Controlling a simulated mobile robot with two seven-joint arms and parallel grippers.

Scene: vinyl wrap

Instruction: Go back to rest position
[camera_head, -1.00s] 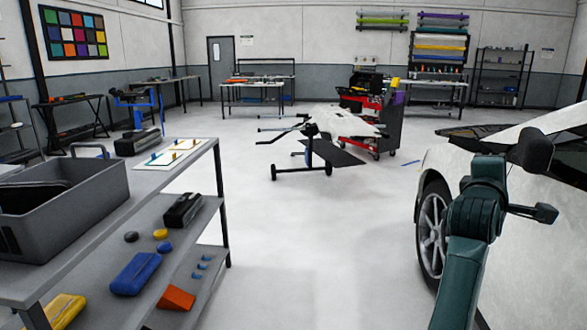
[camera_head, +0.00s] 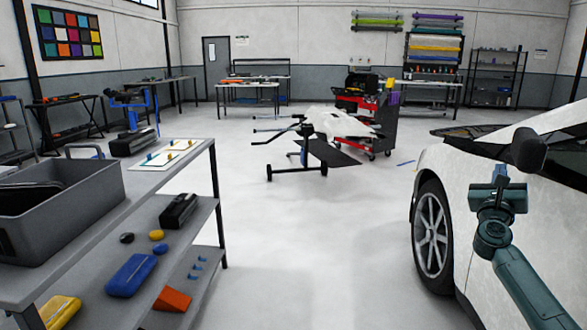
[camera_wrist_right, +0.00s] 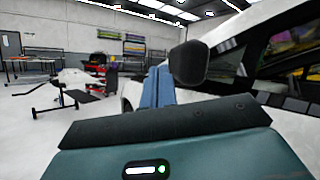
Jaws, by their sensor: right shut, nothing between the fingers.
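My right gripper (camera_head: 501,172) is raised beside the white car (camera_head: 455,190) at the right of the head view, near the car's black side mirror (camera_head: 530,149). Its blue fingers are together and hold nothing. In the right wrist view the fingers (camera_wrist_right: 157,87) point away from the camera, with the mirror (camera_wrist_right: 188,62) just to their right; whether they touch it I cannot tell. My right forearm runs down to the lower right, in front of the car's side. My left gripper is not in view.
A grey shelf cart (camera_head: 205,165) at the left carries a grey bin (camera_head: 75,225) and several tools. A wheeled stand (camera_head: 297,172) and a red tool cart (camera_head: 348,104) stand farther back. The floor (camera_head: 310,245) between cart and car is clear.

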